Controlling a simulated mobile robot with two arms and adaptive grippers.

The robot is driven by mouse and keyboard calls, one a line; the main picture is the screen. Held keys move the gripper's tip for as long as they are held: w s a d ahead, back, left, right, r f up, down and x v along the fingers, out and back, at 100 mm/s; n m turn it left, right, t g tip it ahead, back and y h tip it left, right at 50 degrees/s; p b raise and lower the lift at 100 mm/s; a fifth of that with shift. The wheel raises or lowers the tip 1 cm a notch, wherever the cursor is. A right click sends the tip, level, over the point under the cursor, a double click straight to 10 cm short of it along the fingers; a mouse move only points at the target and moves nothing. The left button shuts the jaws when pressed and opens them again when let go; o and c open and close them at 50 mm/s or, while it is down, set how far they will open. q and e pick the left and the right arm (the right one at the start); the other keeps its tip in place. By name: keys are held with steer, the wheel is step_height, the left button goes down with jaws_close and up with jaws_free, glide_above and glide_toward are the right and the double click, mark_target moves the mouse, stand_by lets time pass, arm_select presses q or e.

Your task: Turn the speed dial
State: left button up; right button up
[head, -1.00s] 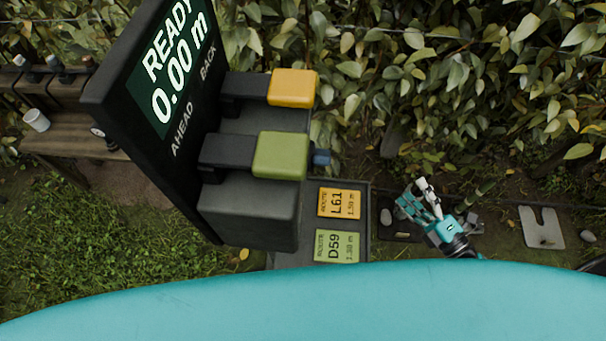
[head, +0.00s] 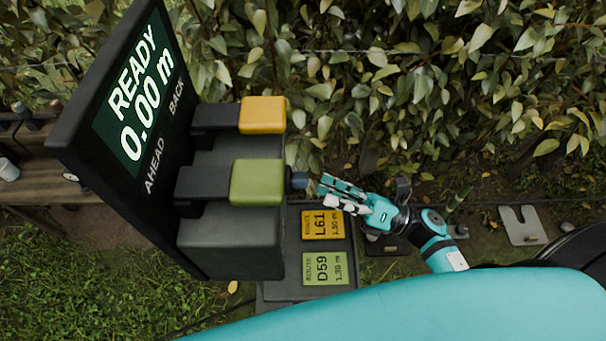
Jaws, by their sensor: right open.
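A dark control console with a tilted screen (head: 135,95) stands at left, reading READY 0.00 m, with AHEAD and BACK beneath. Two blocks stick out of it on dark arms: a yellow block (head: 263,115) and a green block (head: 257,183). A small blue-grey knob (head: 296,180) shows at the green block's right side; I cannot tell whether it is the speed dial. My right gripper (head: 331,192), teal and white, is open and empty just right of the knob, its fingers pointing left. It looks apart from the knob. My left gripper is out of view.
Below the gripper lie an orange L61 card (head: 323,226) and a green D59 card (head: 326,268) on a dark base. A pale notched plate (head: 522,225) lies on the ground at right. A leafy hedge (head: 420,90) fills the back. A wooden bench (head: 50,190) stands far left.

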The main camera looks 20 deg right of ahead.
mark_target(303, 183)
steer(key=p+x, duration=0.1)
steer(key=x, duration=0.4)
steer(key=shift+w+a, duration=0.25)
steer(key=shift+a, duration=0.05)
steer(key=c, duration=1.2)
